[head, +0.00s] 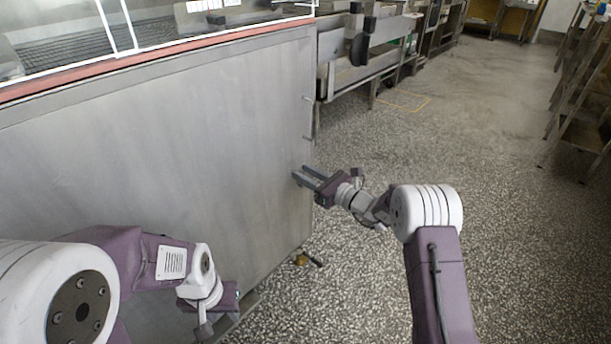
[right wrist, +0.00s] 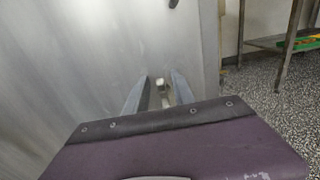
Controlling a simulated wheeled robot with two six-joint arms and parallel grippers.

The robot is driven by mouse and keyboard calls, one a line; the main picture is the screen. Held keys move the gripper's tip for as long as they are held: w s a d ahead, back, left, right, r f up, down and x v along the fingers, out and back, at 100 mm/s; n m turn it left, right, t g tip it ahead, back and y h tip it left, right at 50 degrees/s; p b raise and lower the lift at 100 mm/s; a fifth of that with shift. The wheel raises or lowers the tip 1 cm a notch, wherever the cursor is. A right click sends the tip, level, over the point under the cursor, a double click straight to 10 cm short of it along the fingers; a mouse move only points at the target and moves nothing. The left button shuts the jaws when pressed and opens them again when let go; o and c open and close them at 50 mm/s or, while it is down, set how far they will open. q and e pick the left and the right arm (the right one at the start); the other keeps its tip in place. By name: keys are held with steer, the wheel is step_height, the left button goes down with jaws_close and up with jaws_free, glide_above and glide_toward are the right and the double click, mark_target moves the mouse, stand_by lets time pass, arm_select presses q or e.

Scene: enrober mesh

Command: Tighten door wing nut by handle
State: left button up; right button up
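A large grey metal door panel (head: 170,130) fills the left of the head view. A thin bar handle (head: 308,118) stands on its right edge. My right gripper (head: 301,174) is below that handle, close to the panel's right edge, with its fingers apart. In the right wrist view, a small pale metal piece (right wrist: 161,85) shows between the open fingers (right wrist: 158,77); it may be the wing nut, but its shape is too small to tell. Whether the fingers touch it is unclear. My left gripper (head: 205,326) is low in front of the panel; its fingers are partly hidden.
A small brass fitting with a dark lever (head: 303,260) is near the floor at the panel's lower right corner. A mesh belt (head: 70,50) is above the panel. Metal equipment (head: 345,75) stands behind, a rack (head: 585,125) at far right. The speckled floor between is clear.

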jaws_close()
